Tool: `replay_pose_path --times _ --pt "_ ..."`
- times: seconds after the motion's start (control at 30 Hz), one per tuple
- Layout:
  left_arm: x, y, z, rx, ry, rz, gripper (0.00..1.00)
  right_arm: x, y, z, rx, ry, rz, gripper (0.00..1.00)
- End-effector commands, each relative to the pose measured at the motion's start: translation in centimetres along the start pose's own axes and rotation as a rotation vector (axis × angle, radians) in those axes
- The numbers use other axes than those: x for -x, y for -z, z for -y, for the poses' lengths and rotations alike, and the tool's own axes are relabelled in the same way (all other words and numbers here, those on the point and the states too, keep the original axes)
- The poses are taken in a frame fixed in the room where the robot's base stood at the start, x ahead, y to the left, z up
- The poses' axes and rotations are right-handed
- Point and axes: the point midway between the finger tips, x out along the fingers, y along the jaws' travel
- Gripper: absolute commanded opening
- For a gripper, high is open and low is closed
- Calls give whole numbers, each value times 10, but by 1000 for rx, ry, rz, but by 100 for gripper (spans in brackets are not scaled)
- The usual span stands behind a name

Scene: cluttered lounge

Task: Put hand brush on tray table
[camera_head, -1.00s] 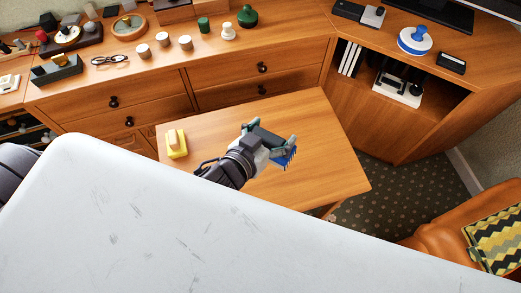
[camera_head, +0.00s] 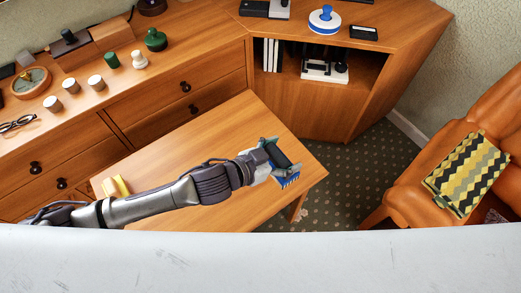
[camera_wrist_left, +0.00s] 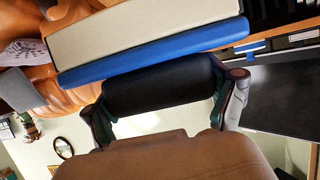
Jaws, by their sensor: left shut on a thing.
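My left gripper (camera_head: 276,161) reaches in from the left over the right part of a small wooden table (camera_head: 215,140), which I take to be the tray table. It is shut on the hand brush, whose blue part (camera_head: 289,178) shows just beyond the fingers. In the left wrist view, a black grip lies between the fingertips (camera_wrist_left: 165,88), with a blue strip (camera_wrist_left: 150,54) and a cream block beside it. I cannot tell whether the brush touches the tabletop. The fingers hide part of it. My right gripper is not in view.
A yellow object (camera_head: 116,186) sits at the table's left end, partly behind my arm. Wooden drawers (camera_head: 190,105) stand behind, with jars and glasses (camera_head: 17,123) on top. The table's middle is bare.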

Motion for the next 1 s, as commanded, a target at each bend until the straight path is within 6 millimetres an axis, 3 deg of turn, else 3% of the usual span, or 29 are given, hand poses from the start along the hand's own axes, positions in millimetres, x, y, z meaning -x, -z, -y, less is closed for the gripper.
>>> replay_pose_path --times 0.1,0.33,0.47,0.73,1.0 --pt "-7 -16 31 -4 5 2 48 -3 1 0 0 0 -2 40" --pt "-16 -36 66 -1 1 -1 48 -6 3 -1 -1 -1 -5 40" --pt "-19 -41 72 0 0 -1 48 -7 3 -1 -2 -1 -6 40" --pt "-32 -74 72 2 0 -1 48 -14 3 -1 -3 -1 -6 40" --pt "-33 -76 71 1 0 -2 48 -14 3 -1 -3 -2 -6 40"
